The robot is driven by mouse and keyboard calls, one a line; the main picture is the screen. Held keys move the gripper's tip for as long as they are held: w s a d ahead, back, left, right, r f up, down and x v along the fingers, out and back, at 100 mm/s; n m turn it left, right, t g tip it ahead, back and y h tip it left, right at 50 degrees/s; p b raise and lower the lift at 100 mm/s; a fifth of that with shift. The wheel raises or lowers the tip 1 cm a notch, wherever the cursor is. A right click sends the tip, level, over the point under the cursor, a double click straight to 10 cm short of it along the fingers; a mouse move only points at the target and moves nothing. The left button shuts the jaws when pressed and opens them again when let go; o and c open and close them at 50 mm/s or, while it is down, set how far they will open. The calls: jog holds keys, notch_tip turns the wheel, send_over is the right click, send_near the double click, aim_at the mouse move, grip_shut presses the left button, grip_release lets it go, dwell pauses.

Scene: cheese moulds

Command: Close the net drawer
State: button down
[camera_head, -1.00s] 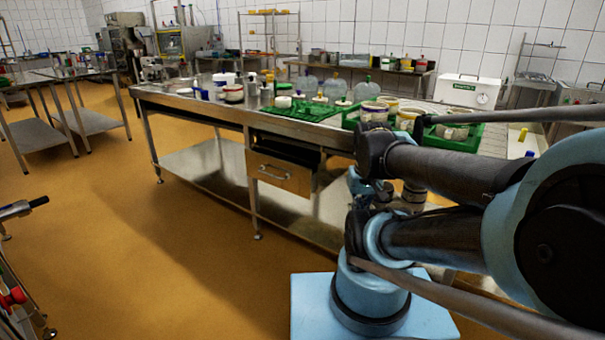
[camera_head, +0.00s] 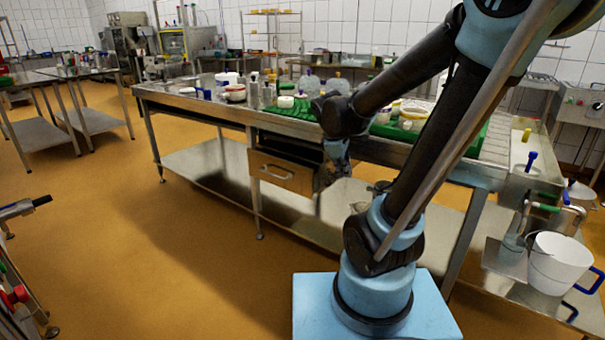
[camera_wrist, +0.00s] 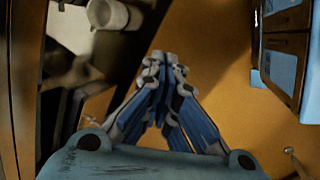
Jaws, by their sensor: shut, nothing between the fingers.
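The drawer (camera_head: 281,173) has a wooden front with a metal bar handle and hangs under the long steel table. It stands partly pulled out, with a dark gap showing above its front. My gripper (camera_head: 322,186) is low beside the drawer's right end in the head view, partly lost against the dark space under the table. I cannot tell whether it touches the drawer. In the wrist view my gripper (camera_wrist: 162,58) has its fingertips together with nothing between them. The net inside the drawer cannot be made out.
The steel table (camera_head: 190,103) carries pots, jars and a green tray (camera_head: 290,109); its lower shelf (camera_head: 205,158) lies beneath. A white bucket (camera_head: 560,262) stands at right. The orange floor (camera_head: 150,250) in front is clear. A pale cylindrical thing (camera_wrist: 108,14) shows in the wrist view.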

jog(key=w+a+f+n+t+h, duration=0.1)
jog(key=w+a+f+n+t, duration=0.15)
jog(key=w+a+n, duration=0.65)
jog(key=w+a+f+n+t+h, duration=0.1)
jog(key=w+a+f+n, duration=0.4)
jog(key=w+a, duration=0.4)
jog(key=shift+n, duration=0.6)
jog(key=shift+w+d+f, duration=0.9)
jog(key=shift+w+f, duration=0.1)
jog(key=shift+w, duration=0.35)
jog(key=shift+w+d+f, duration=0.9)
jog(key=shift+w+f, duration=0.05)
jog(key=shift+w, duration=0.35)
jog(key=shift+w+d+f, duration=0.9)
jog(key=shift+w+f, duration=0.1)
jog(key=shift+w, duration=0.35)
jog(key=shift+w+d, duration=0.8)
jog(key=shift+w, duration=0.2)
jog(key=shift+w+d, duration=0.8)
jog(key=shift+w, duration=0.2)
